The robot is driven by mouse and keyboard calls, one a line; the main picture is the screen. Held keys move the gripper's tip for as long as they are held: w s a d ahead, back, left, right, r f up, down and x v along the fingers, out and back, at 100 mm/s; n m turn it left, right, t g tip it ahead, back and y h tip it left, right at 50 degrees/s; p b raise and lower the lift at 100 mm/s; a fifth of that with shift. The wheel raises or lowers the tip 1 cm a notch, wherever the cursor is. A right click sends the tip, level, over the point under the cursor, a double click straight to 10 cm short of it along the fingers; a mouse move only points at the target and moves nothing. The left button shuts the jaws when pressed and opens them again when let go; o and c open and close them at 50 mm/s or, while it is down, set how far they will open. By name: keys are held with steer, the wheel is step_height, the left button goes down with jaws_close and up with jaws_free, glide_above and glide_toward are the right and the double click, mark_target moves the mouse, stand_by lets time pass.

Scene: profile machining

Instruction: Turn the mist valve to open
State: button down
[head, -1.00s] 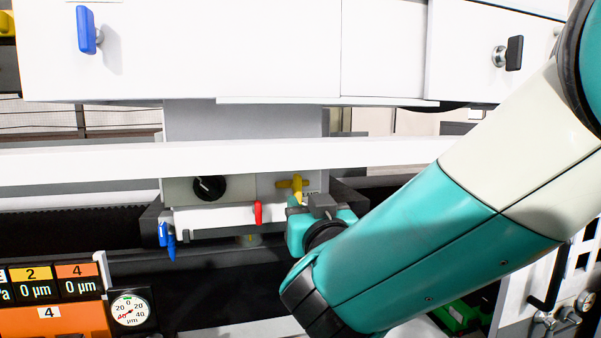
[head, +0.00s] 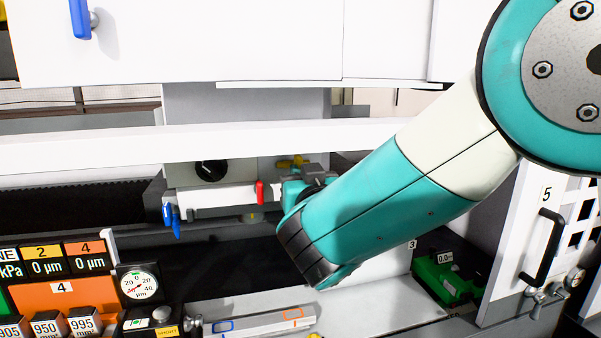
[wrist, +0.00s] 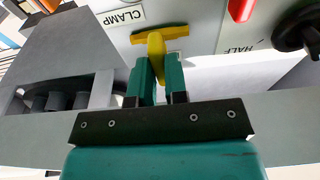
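No label reading "mist" is legible. A yellow T-shaped handle (wrist: 174,32) stands on the grey panel beside a CLAMP label in the wrist view. In the head view the yellow handle (head: 292,162) is partly hidden behind my gripper. My gripper (wrist: 160,70) has its two green fingers close together, one on each side of the yellow stem, which fills the narrow gap. A red lever (head: 260,192) hangs left of my gripper and shows in the wrist view (wrist: 240,9). A blue valve handle (head: 171,218) is at the panel's left end.
A black knob (head: 211,171) sits above the white bar on the panel; a HALF label is near it in the wrist view. A long white rail (head: 100,147) crosses above. A gauge (head: 138,284), gauge blocks and a green box (head: 447,278) lie lower down.

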steer(key=n+y+p, duration=0.1)
steer(key=n+p, duration=0.2)
steer(key=n, duration=0.2)
stand_by(0.4)
steer(key=shift+g, duration=0.3)
steer(key=shift+d+r+n+g+y+p, duration=0.1)
steer(key=shift+n+g+y+p, duration=0.25)
steer(key=shift+n+p, duration=1.85)
steer(key=shift+n+b, duration=0.6)
steer(key=shift+b, duration=0.05)
